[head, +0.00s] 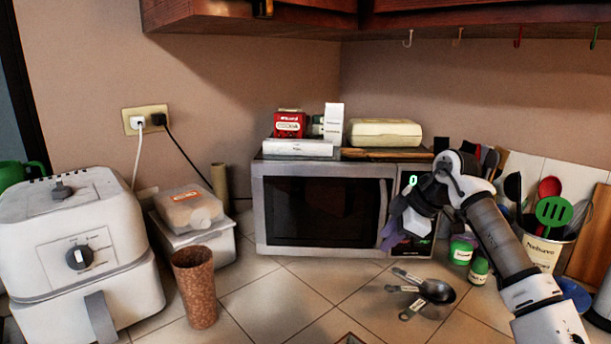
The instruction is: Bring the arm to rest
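My arm (492,232) reaches up from the lower right, bends at a dark joint and points down and left. My gripper (402,234) is in front of the right side of the microwave (322,212), over the control panel area. It is small and dark here, and I cannot tell whether its fingers are open or shut. A purplish patch shows at its tip; I cannot tell what it is.
Measuring cups (430,291) lie on the tiled counter below my gripper. A utensil crock (543,250) and small green-labelled jars (462,250) stand near my arm. A brown cup (195,287) and an air fryer (78,250) stand left. The front-middle counter is mostly clear.

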